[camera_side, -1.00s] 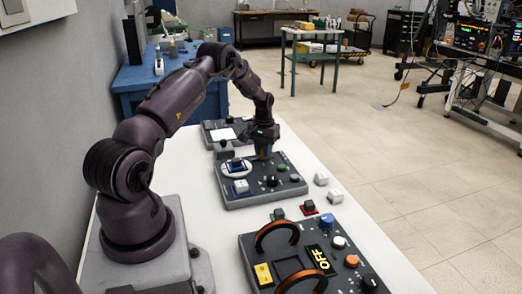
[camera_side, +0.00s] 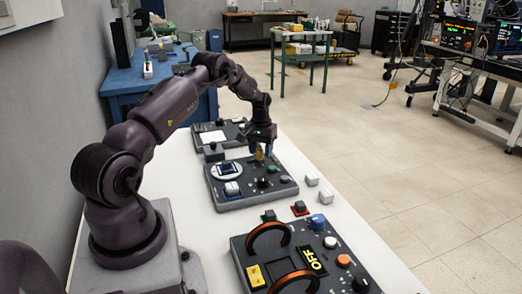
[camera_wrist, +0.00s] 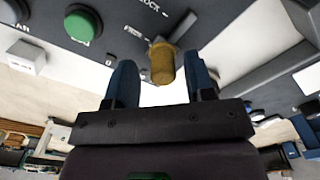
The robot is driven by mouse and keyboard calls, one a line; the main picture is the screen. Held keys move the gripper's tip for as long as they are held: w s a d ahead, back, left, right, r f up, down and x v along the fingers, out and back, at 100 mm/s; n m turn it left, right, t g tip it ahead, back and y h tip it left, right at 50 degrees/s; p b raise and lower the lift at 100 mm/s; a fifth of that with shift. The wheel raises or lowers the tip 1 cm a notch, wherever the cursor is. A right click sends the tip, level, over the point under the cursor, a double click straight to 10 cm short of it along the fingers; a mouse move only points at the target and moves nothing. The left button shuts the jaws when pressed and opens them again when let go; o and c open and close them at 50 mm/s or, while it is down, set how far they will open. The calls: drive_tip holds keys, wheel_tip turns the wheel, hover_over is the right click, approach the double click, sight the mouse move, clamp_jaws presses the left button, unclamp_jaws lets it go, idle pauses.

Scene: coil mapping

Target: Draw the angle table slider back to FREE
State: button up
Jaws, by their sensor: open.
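The angle table panel (camera_side: 222,200) is a dark grey box on the white bench, with a round white dial (camera_side: 227,170) at its left. Its slider has a brass knob (camera_wrist: 162,62), beside printed LOCK and FREE marks in the wrist view; I cannot tell which mark it sits at. The knob also shows in the side view (camera_side: 259,155). My gripper (camera_wrist: 163,80) is open. Its two blue fingers stand on either side of the knob's lower end in the wrist view, with gaps between. I see no contact.
A green button (camera_wrist: 83,25) and a black knob (camera_side: 263,183) are on the same panel. A nearer panel with orange handles (camera_side: 268,238) stands in front, and another panel (camera_side: 200,140) lies behind. Small white blocks (camera_side: 312,180) sit on the bench at right.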

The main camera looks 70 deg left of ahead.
sight(261, 148)
wheel_tip(261, 148, up, 13)
idle(0.3)
drive_tip(key=shift+f, duration=0.1)
idle(0.6)
drive_tip(key=s+d+r+m+t, duration=0.1)
drive_tip(key=s+d+r+m, duration=0.15)
drive_tip(key=d+r, duration=0.65)
drive_tip(key=s+d+r+m, duration=0.1)
drive_tip(key=s+d+r, duration=0.25)
drive_tip(key=d, duration=1.15)
drive_tip(key=s+d+r+m+t, duration=0.2)
drive_tip(key=s+d, duration=0.4)
drive_tip(key=d, duration=0.1)
drive_tip(key=s+d+r+m+t, duration=0.2)
drive_tip(key=s+d+r+m, duration=0.1)
drive_tip(key=s+d, duration=0.3)
drive_tip(key=shift+s+d+t, duration=0.3)
drive_tip(key=shift+d, duration=0.8)
drive_tip(key=shift+o, duration=0.2)
drive_tip(key=shift+m, duration=0.25)
